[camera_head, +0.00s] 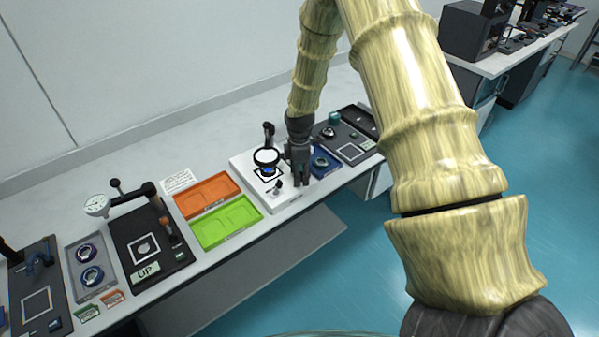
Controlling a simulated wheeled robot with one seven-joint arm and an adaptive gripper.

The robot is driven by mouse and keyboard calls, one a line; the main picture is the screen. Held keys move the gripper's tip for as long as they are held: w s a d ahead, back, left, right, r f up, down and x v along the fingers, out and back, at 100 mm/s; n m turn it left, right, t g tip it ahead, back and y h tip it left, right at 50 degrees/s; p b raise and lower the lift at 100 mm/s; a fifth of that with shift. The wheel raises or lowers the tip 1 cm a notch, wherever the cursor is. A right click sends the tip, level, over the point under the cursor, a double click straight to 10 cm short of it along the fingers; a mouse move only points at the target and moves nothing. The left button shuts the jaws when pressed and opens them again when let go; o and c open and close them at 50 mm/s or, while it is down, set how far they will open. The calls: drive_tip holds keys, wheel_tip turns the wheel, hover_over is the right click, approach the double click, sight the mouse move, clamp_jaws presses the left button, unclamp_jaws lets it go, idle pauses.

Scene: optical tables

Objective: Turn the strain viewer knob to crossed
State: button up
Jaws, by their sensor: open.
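What looks like the strain viewer is a white base (284,205) on the table, with a round black-rimmed disc (266,157) standing over a dark square outline. A small grey knob-like part (277,187) sits near the front of the base; its pointer and markings are too small to read. My gripper (301,182) points down over the right part of the base, just right of the small knob and apart from it. Its fingers are open and it holds nothing that I can see. My gripper and wrist hide part of the base's right side.
An orange tray (207,194) and a green tray (227,222) lie left of the base. A blue holder (322,162) is close on the right, beside a dark plate (352,150). A dial gauge (97,205) stands further left.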

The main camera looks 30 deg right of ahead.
drive_tip(key=c, duration=1)
drive_tip(key=shift+m, duration=0.3)
drive_tip(key=m, duration=0.3)
drive_tip(key=shift+w+m+b, duration=0.1)
drive_tip(key=shift+m+b, duration=0.2)
drive_tip(key=shift+b, duration=0.05)
drive_tip(key=m, duration=0.7)
drive_tip(key=shift+w, duration=0.1)
drive_tip(key=shift+d+m+b, duration=0.1)
drive_tip(key=shift+m+b, duration=0.2)
drive_tip(key=shift+m, duration=1.3)
drive_tip(key=shift+r+m, duration=0.1)
drive_tip(key=shift+m, duration=0.2)
